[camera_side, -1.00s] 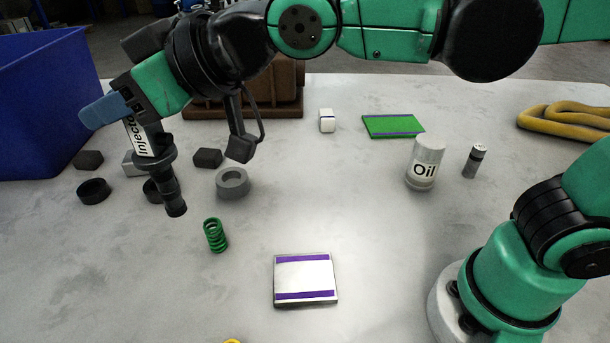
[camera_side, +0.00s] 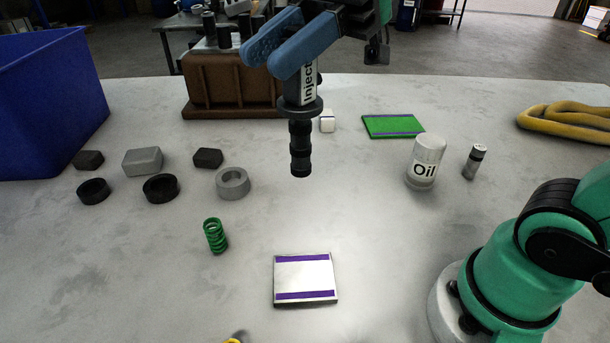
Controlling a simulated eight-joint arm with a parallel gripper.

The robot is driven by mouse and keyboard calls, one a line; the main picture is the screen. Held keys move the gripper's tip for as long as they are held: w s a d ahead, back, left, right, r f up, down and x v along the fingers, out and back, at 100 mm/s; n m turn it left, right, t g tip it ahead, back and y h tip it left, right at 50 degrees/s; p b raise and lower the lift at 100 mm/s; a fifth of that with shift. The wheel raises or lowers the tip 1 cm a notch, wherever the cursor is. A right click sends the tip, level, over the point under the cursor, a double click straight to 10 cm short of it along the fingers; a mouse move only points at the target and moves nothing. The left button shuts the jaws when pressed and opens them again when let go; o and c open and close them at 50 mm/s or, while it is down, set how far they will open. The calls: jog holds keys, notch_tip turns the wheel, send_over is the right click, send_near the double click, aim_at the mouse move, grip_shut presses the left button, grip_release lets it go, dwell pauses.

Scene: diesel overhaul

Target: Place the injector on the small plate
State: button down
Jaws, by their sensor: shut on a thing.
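The injector (camera_side: 301,135) is a dark, stepped cylinder with a flange and a white label reading "Inject". It hangs upright, tip down, in the air over the middle of the table. My gripper (camera_side: 293,62), with blue fingers, is shut on its upper end. The small plate (camera_side: 305,272) is a white square with purple stripes on two edges. It lies flat and empty near the front middle, lower in the picture than the injector.
Black and grey rings and blocks (camera_side: 161,188) sit at the left, near a blue bin (camera_side: 50,105). A brown engine block (camera_side: 232,85) stands behind.

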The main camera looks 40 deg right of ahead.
jog(key=shift+s+d, duration=0.1)
notch_tip(320, 180, down, 20)
jog(key=shift+r, duration=0.25)
dwell(0.5)
jog(key=shift+f, duration=0.1)
jog(key=c, duration=0.6)
grip_release()
